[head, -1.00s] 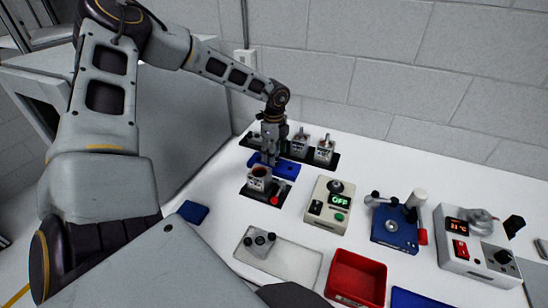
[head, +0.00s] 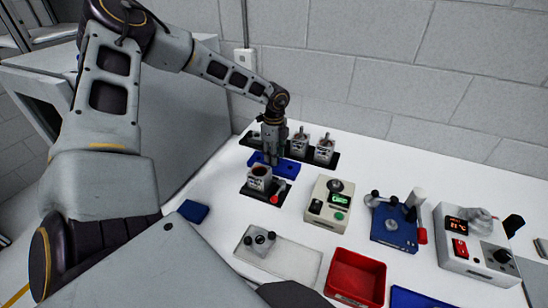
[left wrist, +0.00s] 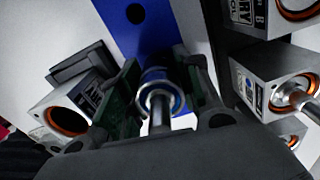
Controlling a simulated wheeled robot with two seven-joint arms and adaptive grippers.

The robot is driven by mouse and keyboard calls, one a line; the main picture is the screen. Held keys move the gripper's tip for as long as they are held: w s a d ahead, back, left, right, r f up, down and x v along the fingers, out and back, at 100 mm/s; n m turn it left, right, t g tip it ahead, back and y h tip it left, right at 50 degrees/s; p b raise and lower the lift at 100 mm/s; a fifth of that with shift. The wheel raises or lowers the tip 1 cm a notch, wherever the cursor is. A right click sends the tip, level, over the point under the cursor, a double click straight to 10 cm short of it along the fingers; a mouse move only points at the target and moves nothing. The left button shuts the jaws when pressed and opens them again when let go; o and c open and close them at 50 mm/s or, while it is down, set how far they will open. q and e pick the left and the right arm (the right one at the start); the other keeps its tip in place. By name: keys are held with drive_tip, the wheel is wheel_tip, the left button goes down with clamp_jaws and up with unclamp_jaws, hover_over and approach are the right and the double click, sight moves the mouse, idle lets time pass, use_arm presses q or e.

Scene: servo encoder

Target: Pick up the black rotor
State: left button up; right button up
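My left gripper (head: 268,157) is low over the blue block (head: 287,169) at the back left of the table. In the left wrist view my left gripper (left wrist: 160,95) has its two green-padded fingers on either side of a round part with a grey shaft and shiny ring (left wrist: 158,97). This part seems to be the rotor, and it stands at the blue block (left wrist: 135,35). A small light gap shows beside the ring, and the fingers look open. The rotor is hidden by the gripper in the head view. My right gripper is not in view.
A motor housing (head: 259,178) with an open bore stands just in front. Two housings with shafts (head: 299,145) (head: 324,151) stand behind, to the right.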

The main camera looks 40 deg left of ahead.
use_arm(q)
clamp_jaws()
drive_tip(key=shift+w+r, duration=0.1)
drive_tip(key=shift+r, duration=0.1)
idle(0.3)
drive_tip(key=shift+r, duration=0.7)
wheel_tip(320, 180, up, 16)
drive_tip(key=shift+r+b, duration=0.15)
drive_tip(key=shift+b, duration=0.3)
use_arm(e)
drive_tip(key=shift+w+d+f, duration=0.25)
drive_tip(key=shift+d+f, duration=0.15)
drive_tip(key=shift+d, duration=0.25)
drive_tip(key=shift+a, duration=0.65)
